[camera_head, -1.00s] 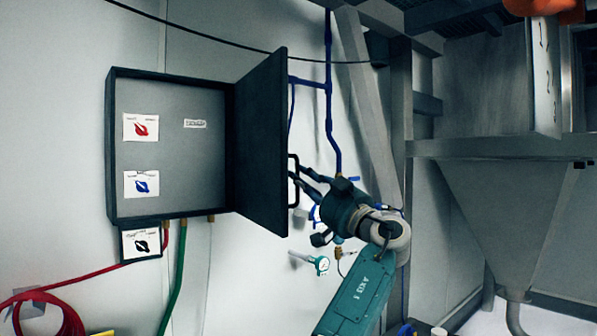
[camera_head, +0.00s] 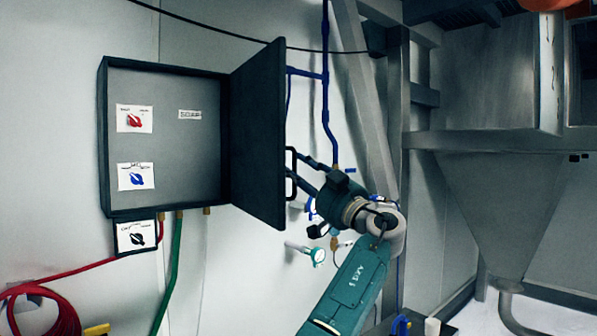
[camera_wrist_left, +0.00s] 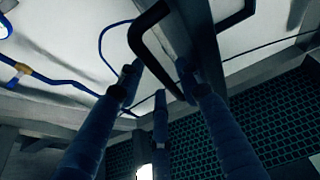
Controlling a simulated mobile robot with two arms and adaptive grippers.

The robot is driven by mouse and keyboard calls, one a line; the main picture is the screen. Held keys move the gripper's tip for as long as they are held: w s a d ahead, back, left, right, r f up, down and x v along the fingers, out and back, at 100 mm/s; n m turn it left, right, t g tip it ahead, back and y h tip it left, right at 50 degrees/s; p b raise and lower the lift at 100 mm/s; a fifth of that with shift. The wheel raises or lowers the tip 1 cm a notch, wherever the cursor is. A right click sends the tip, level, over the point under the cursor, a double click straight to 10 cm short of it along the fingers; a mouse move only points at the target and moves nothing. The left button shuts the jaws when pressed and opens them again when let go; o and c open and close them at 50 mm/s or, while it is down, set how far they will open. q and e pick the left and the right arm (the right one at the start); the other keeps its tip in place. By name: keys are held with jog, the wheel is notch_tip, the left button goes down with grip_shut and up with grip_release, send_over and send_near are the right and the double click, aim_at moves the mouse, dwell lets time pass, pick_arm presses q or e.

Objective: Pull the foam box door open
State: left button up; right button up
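The dark foam box (camera_head: 104,150) is on the white wall at the left, and its door (camera_head: 258,140) stands wide open, swung out to the right. The door's black loop handle (camera_head: 291,174) is on the outer face; it shows large at the top in the left wrist view (camera_wrist_left: 148,50). My left gripper (camera_head: 306,172) is just right of the door, at the handle. Its blue fingers are spread apart, with part of the handle between them in the left wrist view (camera_wrist_left: 163,68). I cannot tell whether they touch it. My right gripper is out of view.
Inside the box are a red-switch label (camera_head: 134,118) and a blue-switch label (camera_head: 136,177). Red and green hoses (camera_head: 172,270) run below. A blue pipe (camera_head: 325,110) and a grey steel frame (camera_head: 366,110) stand right of the door. A steel hopper (camera_head: 495,205) is at the right.

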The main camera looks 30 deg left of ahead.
pick_arm(q)
jog(key=v, duration=1.2)
jog(key=shift+a, duration=0.1)
jog(key=shift+c, duration=0.3)
